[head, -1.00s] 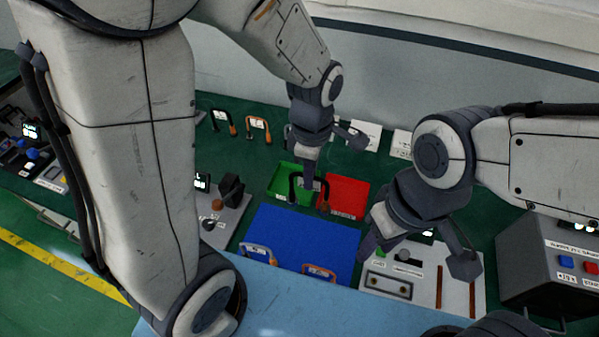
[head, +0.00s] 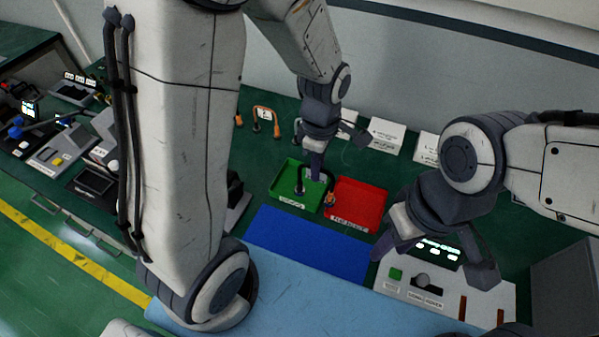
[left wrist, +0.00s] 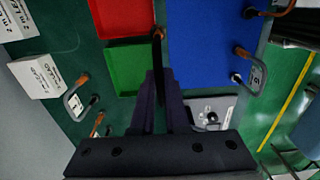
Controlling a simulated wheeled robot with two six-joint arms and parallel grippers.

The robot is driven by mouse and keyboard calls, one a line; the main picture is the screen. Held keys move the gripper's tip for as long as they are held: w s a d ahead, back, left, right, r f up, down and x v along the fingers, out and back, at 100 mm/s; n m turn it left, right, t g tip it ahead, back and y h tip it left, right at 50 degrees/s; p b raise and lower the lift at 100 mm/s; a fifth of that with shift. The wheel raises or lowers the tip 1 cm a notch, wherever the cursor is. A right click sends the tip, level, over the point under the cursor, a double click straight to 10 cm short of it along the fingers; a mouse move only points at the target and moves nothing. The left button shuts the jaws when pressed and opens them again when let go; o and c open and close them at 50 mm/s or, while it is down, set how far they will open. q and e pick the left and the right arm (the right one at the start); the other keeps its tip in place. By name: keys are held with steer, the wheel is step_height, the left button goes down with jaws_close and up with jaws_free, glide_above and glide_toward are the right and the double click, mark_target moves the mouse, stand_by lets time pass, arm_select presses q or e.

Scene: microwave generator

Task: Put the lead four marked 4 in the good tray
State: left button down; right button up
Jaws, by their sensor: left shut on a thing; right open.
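My left gripper (head: 316,172) is shut on a dark U-shaped lead (head: 331,183), which hangs with one dark end and one orange end downward. In the head view the lead is over the right part of the green tray (head: 283,198), its orange end near the border with the red tray (head: 366,203). The held lead (left wrist: 158,55) also shows in the left wrist view, beside the green tray (left wrist: 127,70). I cannot read a number on it, nor tell whether it touches the tray. My right gripper (head: 432,262) is open and empty above a control panel.
A blue mat (head: 300,243) lies in front of the trays. In the left wrist view a lead marked 6 (left wrist: 247,68) lies at the mat's edge. An orange lead (head: 266,118) and white cards (head: 384,134) stand behind. The control panel (head: 430,295) is at right.

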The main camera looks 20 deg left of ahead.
arm_select(q)
steer(key=w+a+f+p, duration=0.2)
steer(key=w+a+f, duration=0.2)
steer(key=f, duration=0.5)
steer(key=a, duration=0.2)
steer(key=shift+w+a+p, duration=0.35)
steer(key=shift+p, duration=0.05)
steer(key=shift+f, duration=0.1)
steer(key=c, duration=0.9)
jaws_free()
